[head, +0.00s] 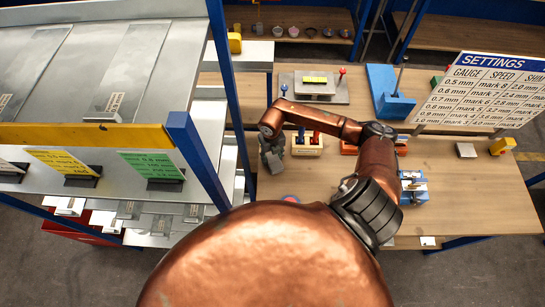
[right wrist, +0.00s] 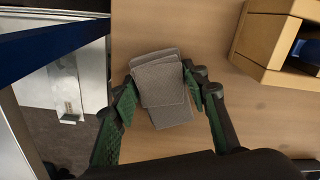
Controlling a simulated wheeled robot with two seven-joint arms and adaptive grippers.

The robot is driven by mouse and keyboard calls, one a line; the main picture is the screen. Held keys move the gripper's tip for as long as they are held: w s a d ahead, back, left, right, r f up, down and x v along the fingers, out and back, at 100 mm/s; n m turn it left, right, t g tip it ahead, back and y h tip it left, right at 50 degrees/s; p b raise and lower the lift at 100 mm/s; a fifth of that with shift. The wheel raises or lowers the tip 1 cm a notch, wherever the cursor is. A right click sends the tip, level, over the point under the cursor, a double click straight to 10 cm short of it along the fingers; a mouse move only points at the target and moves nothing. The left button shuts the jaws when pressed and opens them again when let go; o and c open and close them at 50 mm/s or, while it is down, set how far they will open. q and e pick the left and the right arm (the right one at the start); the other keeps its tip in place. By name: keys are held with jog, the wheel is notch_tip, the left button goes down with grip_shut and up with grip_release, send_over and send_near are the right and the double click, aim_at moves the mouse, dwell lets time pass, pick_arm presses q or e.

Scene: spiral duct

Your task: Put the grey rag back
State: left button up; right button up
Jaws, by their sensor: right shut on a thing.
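The grey rag (right wrist: 160,82) is a folded, flat grey piece between the fingers of my right gripper (right wrist: 158,98) in the right wrist view. The green-padded fingers press on its two sides, and bare wood shows beneath and around it. I cannot tell whether the rag touches the table. In the head view my right gripper (head: 271,160) is at the left part of the wooden workbench (head: 470,195), close to the blue shelf post. My left gripper is not in view.
A shelf rack with sheet metal (head: 100,70) and a blue post is close on the left. A settings board (head: 490,90) stands at right. The bench front is mostly clear.

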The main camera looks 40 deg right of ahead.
aim_at(272, 157)
jog(key=shift+f, duration=0.1)
jog(key=o, duration=1.1)
jog(key=shift+r, duration=0.25)
notch_tip(272, 157, up, 12)
jog(key=b, duration=0.2)
jog(key=shift+a+f, duration=0.1)
jog(key=shift+f, duration=0.05)
